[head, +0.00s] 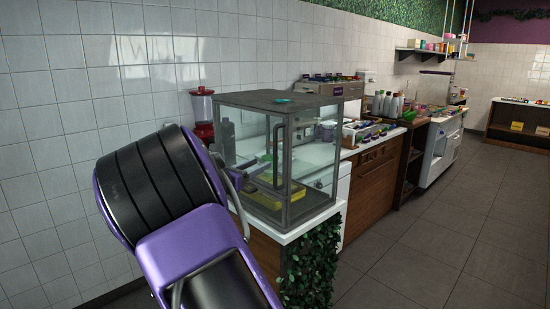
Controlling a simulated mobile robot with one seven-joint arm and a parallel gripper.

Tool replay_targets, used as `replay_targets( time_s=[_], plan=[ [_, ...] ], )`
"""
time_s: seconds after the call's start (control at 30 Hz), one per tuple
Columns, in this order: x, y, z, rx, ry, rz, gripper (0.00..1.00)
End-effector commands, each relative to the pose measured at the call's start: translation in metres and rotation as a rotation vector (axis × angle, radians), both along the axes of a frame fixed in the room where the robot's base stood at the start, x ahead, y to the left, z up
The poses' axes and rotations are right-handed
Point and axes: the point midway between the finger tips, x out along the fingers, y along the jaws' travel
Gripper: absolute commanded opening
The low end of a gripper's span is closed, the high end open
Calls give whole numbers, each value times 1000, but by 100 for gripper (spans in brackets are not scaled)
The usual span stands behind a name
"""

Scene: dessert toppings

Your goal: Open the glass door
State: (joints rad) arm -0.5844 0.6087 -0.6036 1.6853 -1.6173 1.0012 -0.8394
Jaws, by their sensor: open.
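The glass display case (283,98) has a dark frame and stands on the white end of the counter, in the middle of the head view. Its glass door (300,165) appears closed. A yellow tray (262,203) and other items show through the glass. My purple and black arm fills the lower left. My gripper (238,182) is mostly hidden behind it, near the left part of the case. It is open; whether it touches the case cannot be told.
A red blender (202,118) stands behind the case against the tiled wall. A leafy plant (312,262) hangs at the counter end. Bottles (385,104) and toppings line the counter further back. The grey floor (445,250) on the right is clear.

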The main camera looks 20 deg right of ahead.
Motion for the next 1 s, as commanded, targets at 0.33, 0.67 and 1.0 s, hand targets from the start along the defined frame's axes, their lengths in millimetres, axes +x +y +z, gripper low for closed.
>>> replay_targets(
  time_s=[0.33, 0.67, 1.0],
  plan=[
    [36, -61, 0, -2, 1, -2, 47],
    [48, -79, 0, -1, 1, 0, 47],
    [48, -79, 0, 0, 0, 0, 24]
  ],
)
